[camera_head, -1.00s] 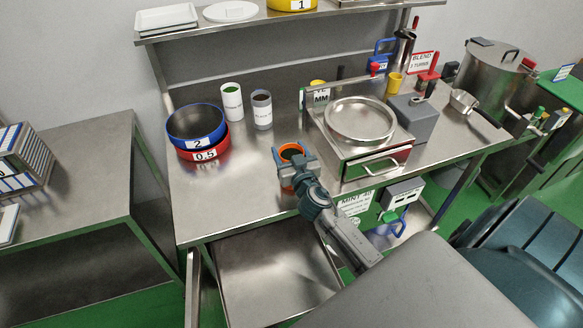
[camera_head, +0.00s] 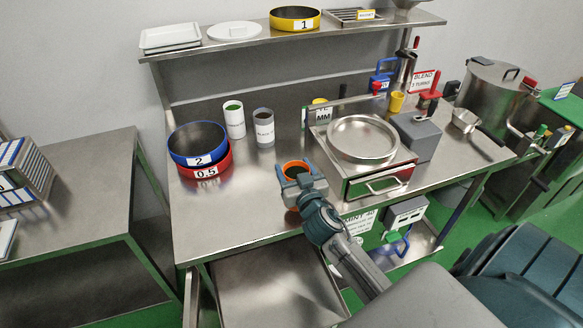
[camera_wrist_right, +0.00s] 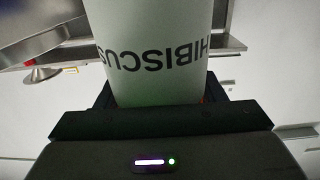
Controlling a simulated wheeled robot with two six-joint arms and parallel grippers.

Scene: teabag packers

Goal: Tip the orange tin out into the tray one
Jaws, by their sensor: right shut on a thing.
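The orange tin (camera_head: 297,168) shows its round orange rim at the front middle of the table in the head view, left of the steel drawer unit. In the right wrist view it is a pale can (camera_wrist_right: 158,50) with HIBISCUS printed on it, upside down in that picture. My right gripper (camera_head: 297,186) is shut around its side. The tin looks upright; I cannot tell whether its base touches the table. My left gripper is not in view.
Two labelled canisters (camera_head: 264,133) and the blue and red rings (camera_head: 203,165) stand behind and left on the table. A steel box with a round pan (camera_head: 362,138) is close on the right. The table's front left (camera_head: 215,225) is clear.

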